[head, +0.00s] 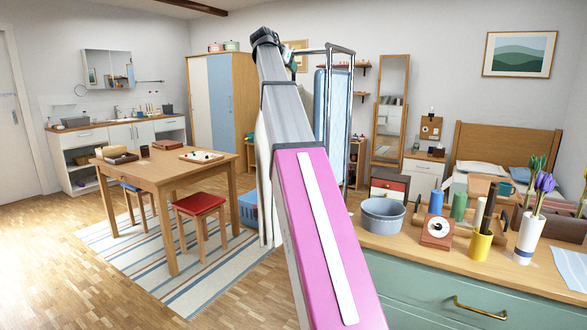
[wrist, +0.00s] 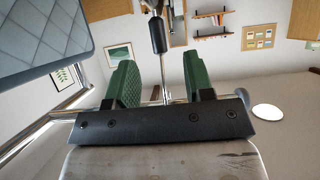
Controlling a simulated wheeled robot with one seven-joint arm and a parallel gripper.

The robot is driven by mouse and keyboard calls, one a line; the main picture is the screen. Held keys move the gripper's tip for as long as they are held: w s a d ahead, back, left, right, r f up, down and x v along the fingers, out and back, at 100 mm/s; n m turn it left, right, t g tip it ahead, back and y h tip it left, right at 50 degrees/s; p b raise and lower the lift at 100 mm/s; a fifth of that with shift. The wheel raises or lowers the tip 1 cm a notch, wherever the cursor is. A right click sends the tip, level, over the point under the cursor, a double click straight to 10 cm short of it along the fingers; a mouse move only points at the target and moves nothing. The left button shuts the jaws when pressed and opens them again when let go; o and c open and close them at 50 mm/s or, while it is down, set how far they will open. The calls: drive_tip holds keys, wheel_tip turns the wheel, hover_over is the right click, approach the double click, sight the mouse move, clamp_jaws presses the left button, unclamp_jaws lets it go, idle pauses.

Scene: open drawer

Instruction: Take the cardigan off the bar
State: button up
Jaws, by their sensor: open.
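The chrome bar (head: 340,50) belongs to a clothes rack just right of my raised arm in the head view. A cream garment (head: 264,190), possibly the cardigan, hangs low and is mostly hidden behind my arm. My gripper (wrist: 165,80) is open in the wrist view, with its two green fingers apart. A thin metal rod with a dark cylindrical end (wrist: 157,35) shows between the fingers; I cannot tell whether it is within their grasp. My gripper is partly visible near the rack top in the head view (head: 292,62).
A blue quilted item (head: 334,105) hangs on the rack; it also shows in the wrist view (wrist: 40,30). A green dresser (head: 480,300) with a grey bowl (head: 382,217) stands right. A wooden table (head: 165,170) and red stool (head: 200,204) stand left.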

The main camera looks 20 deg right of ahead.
drive_tip(key=x, duration=0.3)
drive_tip(key=shift+w+d, duration=0.15)
drive_tip(key=shift+d, duration=0.05)
clamp_jaws()
drive_tip(key=shift+r, duration=0.1)
